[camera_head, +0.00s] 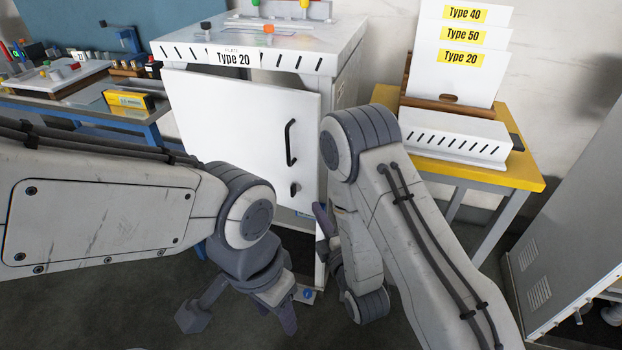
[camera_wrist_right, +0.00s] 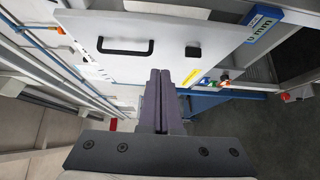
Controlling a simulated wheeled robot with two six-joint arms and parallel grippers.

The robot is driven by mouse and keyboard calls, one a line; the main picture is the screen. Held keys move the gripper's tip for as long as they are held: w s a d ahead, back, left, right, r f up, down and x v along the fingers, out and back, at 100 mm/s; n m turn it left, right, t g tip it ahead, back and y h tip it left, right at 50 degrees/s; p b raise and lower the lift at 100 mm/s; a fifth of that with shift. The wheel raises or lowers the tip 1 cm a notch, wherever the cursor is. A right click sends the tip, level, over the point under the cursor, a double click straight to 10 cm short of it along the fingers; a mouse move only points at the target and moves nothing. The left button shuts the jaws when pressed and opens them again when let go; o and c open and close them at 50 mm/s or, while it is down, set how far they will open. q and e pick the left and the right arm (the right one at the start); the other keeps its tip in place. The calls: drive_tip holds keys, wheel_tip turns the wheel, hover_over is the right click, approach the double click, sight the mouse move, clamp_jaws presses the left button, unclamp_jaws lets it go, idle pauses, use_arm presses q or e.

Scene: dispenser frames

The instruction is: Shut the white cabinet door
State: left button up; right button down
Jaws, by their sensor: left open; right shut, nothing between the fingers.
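The white cabinet door (camera_head: 235,125) stands partly open on the cabinet (camera_head: 349,75), with a gap along its right side. Its black handle (camera_head: 290,142) and small latch (camera_head: 294,189) are near that free edge. My right gripper (camera_head: 319,212) is shut and empty, low by the door's free edge and partly hidden by my arm. In the right wrist view the shut fingers (camera_wrist_right: 160,72) overlap the door panel (camera_wrist_right: 165,30), with the handle (camera_wrist_right: 125,47) to their left; I cannot tell whether they touch. My left gripper (camera_head: 277,312) is open and empty, low in front of the door.
A yellow-topped table (camera_head: 525,175) with a white slotted box (camera_head: 455,138) and labelled panels stands right of the cabinet. A blue workbench (camera_head: 85,105) is at the left. A grey cabinet (camera_head: 565,220) stands at the far right. The floor in front is clear.

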drive_tip(key=p+x, duration=0.1)
drive_tip(key=x, duration=0.3)
drive_tip(key=d+p+x, duration=0.1)
drive_tip(key=x, duration=0.3)
drive_tip(key=d+p+x, duration=0.1)
drive_tip(key=x, duration=0.3)
drive_tip(key=shift+w, duration=0.35)
drive_tip(key=shift+w+d, duration=0.2)
drive_tip(key=shift+w, duration=0.2)
